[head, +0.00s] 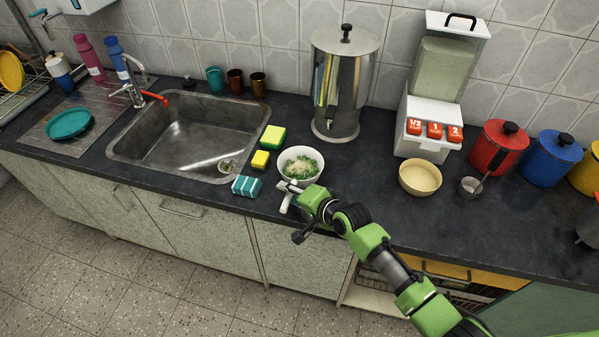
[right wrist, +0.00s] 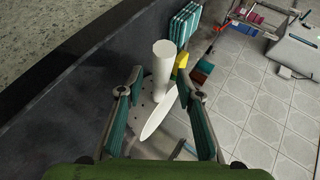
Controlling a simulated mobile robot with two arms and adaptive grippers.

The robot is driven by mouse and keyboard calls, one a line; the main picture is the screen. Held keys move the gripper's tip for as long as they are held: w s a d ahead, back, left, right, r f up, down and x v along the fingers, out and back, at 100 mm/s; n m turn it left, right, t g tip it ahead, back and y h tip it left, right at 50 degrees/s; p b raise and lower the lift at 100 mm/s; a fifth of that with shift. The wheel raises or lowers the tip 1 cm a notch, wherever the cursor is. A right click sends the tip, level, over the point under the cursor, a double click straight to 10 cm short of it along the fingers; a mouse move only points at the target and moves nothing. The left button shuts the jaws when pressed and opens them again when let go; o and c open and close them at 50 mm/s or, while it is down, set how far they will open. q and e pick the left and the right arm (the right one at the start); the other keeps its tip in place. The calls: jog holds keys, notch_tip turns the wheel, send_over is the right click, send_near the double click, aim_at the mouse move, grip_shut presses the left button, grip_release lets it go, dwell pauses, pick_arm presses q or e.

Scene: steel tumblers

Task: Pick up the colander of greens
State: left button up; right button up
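The white colander (head: 300,170), a round bowl with greens (head: 299,167) and a pale heap on top, stands upright on the dark counter near its front edge. A short white handle-like part (head: 287,198) shows at its front left. My right gripper (head: 290,201) is at this part, low over the counter's front edge. In the right wrist view my right gripper (right wrist: 163,100) has its fingers spread wide, with a white cylinder (right wrist: 163,65) and a thin white piece between them, apparently untouched. The bowl is not clearly seen there. My left gripper is in neither view.
A teal striped sponge (head: 246,186), a small yellow sponge (head: 260,160) and a yellow-green sponge (head: 273,137) lie left of the colander. The sink (head: 195,140) is further left. A steel dispenser (head: 340,85) stands behind; a cream bowl (head: 420,178) is right. The counter between is clear.

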jog(key=shift+w+a+f, duration=0.15)
jog(key=shift+w+f, duration=0.05)
grip_shut()
jog(key=shift+r, duration=0.15)
jog(key=shift+r, duration=0.1)
